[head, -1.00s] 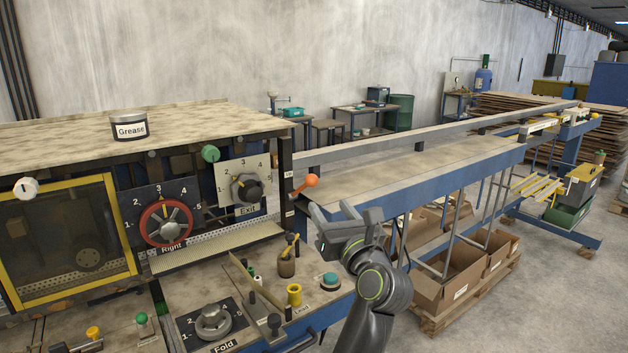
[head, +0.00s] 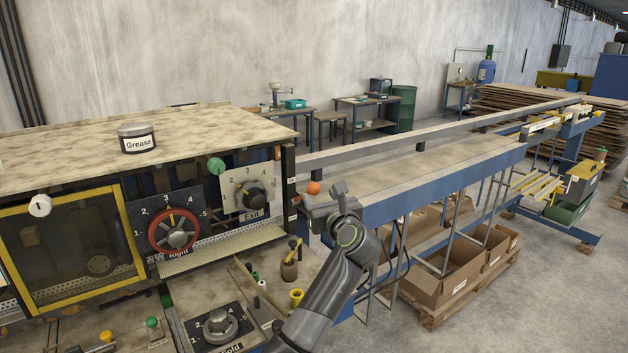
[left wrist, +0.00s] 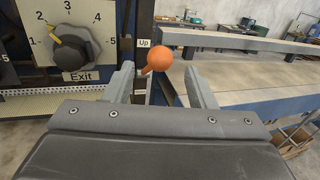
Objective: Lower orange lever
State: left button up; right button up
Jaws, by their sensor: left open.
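The orange lever's ball knob (head: 313,188) sticks out beside the machine's corner post in the head view. In the left wrist view the orange knob (left wrist: 172,59) shows large, beside the "Up" label (left wrist: 144,43). My left gripper (head: 322,197) is at the knob, arm reaching up from below. In the left wrist view my left gripper (left wrist: 160,82) is open, with one finger on each side of the lever. The knob appears between and beyond the fingertips; whether they touch it is unclear. My right gripper is not in view.
The Exit dial (head: 252,195) and the red-ringed Right dial (head: 174,231) are left of the lever. A Fold dial (head: 217,325) sits on the lower panel near a yellow knob (head: 296,297). A long conveyor table (head: 430,165) extends right, with cardboard boxes (head: 447,277) below.

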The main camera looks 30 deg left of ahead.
aim_at(316, 191)
pick_arm(q)
jog(key=p+x, duration=0.1)
jog(key=x, duration=0.3)
jog(key=shift+w+a+p, duration=0.25)
jog(key=shift+a+p, duration=0.05)
jog(key=shift+w+a, duration=0.3)
jog(key=shift+a, duration=0.05)
grip_shut()
